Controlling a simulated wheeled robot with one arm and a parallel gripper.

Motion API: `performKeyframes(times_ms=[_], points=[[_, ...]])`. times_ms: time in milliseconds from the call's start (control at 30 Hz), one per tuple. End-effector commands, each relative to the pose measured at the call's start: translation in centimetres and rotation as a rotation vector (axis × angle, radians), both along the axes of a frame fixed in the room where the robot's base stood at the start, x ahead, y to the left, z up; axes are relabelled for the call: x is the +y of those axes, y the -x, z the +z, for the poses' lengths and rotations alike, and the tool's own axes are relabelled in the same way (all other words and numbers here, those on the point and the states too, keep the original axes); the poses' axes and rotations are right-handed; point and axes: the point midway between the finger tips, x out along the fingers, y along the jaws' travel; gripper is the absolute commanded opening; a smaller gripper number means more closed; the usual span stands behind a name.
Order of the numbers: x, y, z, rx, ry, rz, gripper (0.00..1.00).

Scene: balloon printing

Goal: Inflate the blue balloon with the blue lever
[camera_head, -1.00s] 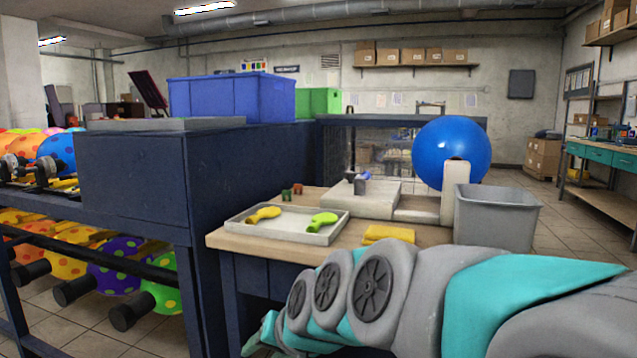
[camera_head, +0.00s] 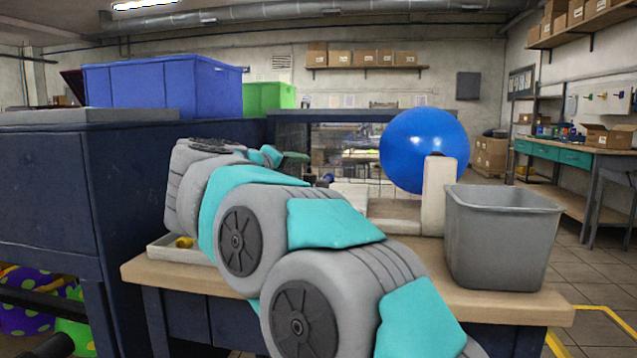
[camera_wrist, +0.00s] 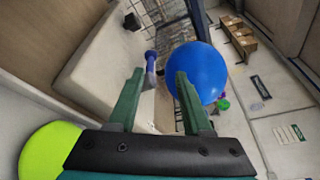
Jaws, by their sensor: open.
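The blue balloon (camera_head: 424,150) is large and round, above the pale inflating machine (camera_head: 438,195) on the wooden table. It also shows in the wrist view (camera_wrist: 197,72), beyond the right finger. The blue lever (camera_wrist: 150,60) stands up from the machine and shows between my fingertips in the wrist view, farther off and apart from them. In the head view only a little of the lever (camera_head: 328,178) shows past my arm. My gripper (camera_wrist: 159,73) is open and empty, with its dark green fingers pointing toward the lever. In the head view my arm hides much of the machine.
A grey bin (camera_head: 500,235) stands on the table's right side. A white tray (camera_head: 165,249) is mostly hidden behind my arm. A yellow-green rounded thing (camera_wrist: 45,150) is low left in the wrist view. A dark cabinet (camera_head: 50,190) with a blue crate (camera_head: 165,87) stands left.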

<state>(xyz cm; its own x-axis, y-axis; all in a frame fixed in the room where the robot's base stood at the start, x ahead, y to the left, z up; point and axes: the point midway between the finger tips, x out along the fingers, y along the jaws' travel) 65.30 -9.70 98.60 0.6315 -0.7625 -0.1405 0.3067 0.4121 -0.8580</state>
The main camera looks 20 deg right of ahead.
Motion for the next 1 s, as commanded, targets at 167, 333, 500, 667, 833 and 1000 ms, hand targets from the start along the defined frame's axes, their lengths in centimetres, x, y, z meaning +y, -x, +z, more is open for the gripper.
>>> performKeyframes(times_ms=[167, 333, 500, 667, 833, 1000], points=[[-0.8, 0.9, -2.2, 0.022, -0.076, -0.083, 0.5], [-2.0, 0.2, -2.6, 0.023, -0.08, -0.087, 0.5], [-4.6, -1.5, -3.2, 0.024, -0.079, -0.091, 0.5], [-7.0, -3.3, -3.8, 0.022, -0.077, -0.089, 0.5], [-8.9, -4.7, -4.3, 0.021, -0.076, -0.085, 0.5], [-10.0, -5.5, -4.7, 0.024, -0.075, -0.084, 0.5]])
